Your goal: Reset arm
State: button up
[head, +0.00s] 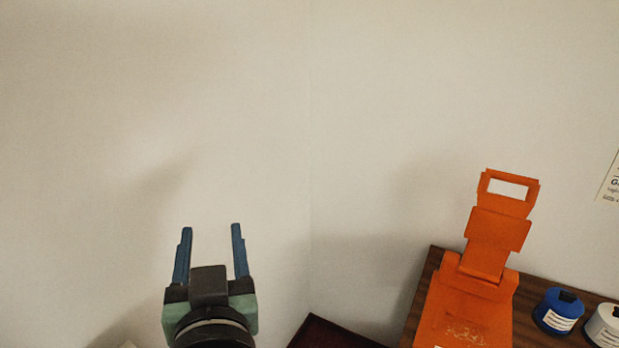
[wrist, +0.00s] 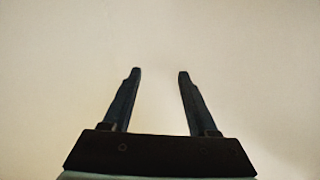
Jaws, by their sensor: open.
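My gripper (head: 212,245) is at the lower left of the head view, raised in front of a bare pale wall. Its two blue fingers point upward and stand apart with nothing between them. In the wrist view my gripper (wrist: 160,85) also shows open and empty, with only the plain pale wall beyond the fingertips.
An orange case with a raised, slotted flap (head: 497,245) stands on a brown wooden counter (head: 428,283) at the lower right. A blue round container (head: 557,312) and a white one (head: 606,327) sit beside it. A dark reddish-brown surface (head: 330,336) shows at the bottom. A partly cut-off paper (head: 611,180) is on the right wall.

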jog(key=s+d+r+t+h, duration=0.1)
jog(key=s+d+r+t, duration=0.2)
jog(key=r, duration=0.6)
jog(key=s+d+r+m+t+h+b, duration=0.1)
jog(key=s+d+r+t+h, duration=0.1)
jog(key=d+r, duration=0.3)
jog(key=s+d+r+m+t+h, duration=0.1)
jog(key=s+d+r+t, duration=0.3)
jog(key=r, duration=0.8)
jog(key=shift+d+r+t+h+b, duration=0.3)
jog(key=shift+d+r+t+h, duration=0.05)
jog(key=shift+t+h, duration=0.25)
jog(key=shift+r, duration=0.1)
jog(key=shift+c, duration=0.7)
jog(key=shift+a, duration=0.1)
